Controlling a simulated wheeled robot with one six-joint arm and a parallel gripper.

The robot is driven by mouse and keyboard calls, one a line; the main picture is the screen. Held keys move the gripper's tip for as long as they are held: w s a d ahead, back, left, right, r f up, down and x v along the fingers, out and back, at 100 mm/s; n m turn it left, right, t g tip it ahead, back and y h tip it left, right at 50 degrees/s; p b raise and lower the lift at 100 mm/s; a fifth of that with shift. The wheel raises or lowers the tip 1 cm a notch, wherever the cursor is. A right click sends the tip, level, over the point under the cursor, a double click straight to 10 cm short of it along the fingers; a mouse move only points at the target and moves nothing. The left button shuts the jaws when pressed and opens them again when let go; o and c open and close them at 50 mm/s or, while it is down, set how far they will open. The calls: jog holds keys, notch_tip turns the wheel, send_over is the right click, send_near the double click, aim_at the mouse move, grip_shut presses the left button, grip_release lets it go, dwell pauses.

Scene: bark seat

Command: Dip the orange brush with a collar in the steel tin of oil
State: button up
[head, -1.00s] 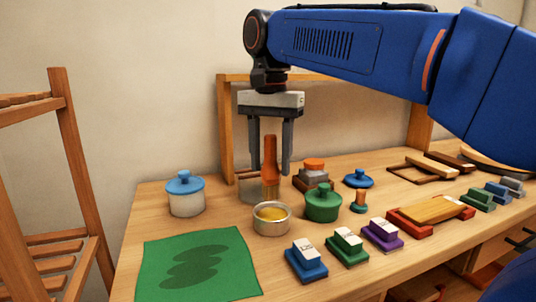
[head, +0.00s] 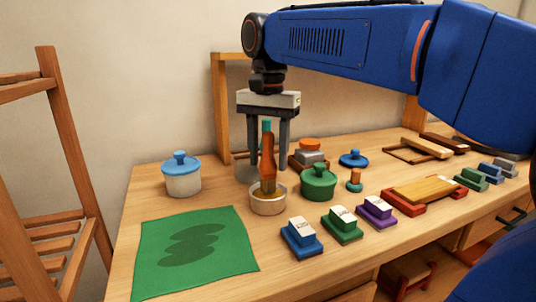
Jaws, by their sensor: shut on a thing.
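The orange brush (head: 267,158) stands nearly upright between the fingers of my gripper (head: 268,165), which is shut on its handle. The handle has a teal top end. Its brown lower end is inside the mouth of the round steel tin (head: 268,206), and the near rim hides the tip.
A green lidded pot (head: 318,185) stands close right of the tin. A white jar with blue lid (head: 182,175) is to the left, a clear glass (head: 246,172) behind. A green cloth (head: 195,252) lies front left. Several coloured blocks (head: 302,238) line the front right.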

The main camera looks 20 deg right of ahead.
aim_at(268, 133)
jog(key=shift+f, duration=0.55)
dwell(1.9)
jog(key=shift+r, duration=3.55)
